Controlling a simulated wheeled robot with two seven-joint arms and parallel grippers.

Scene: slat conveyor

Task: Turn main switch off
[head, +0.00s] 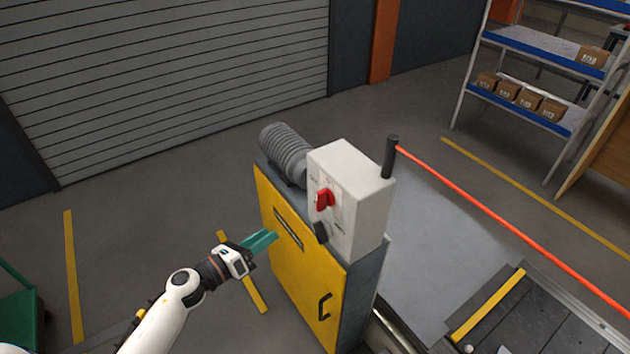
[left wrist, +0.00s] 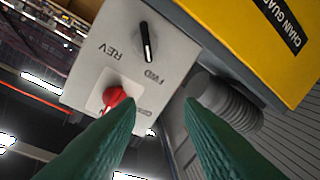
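The red main switch (head: 325,198) is on the front of a light grey control box (head: 360,191) on top of a yellow cabinet. In the left wrist view the red switch (left wrist: 114,97) shows beside the left fingertip, partly hidden by it; its exact setting is hard to tell. A black FWD/REV knob (left wrist: 147,42) is on the same panel, and shows in the head view (head: 320,232) below the switch. My left gripper (head: 262,240) is open and empty, left of the box and lower than the switch, apart from it. My right gripper is out of view.
The yellow cabinet (head: 287,252) has a black door handle. A ribbed grey motor (head: 286,153) sits behind the box. A dark post (head: 390,157) with a red cord stands at its right. The conveyor (head: 539,318) is at lower right.

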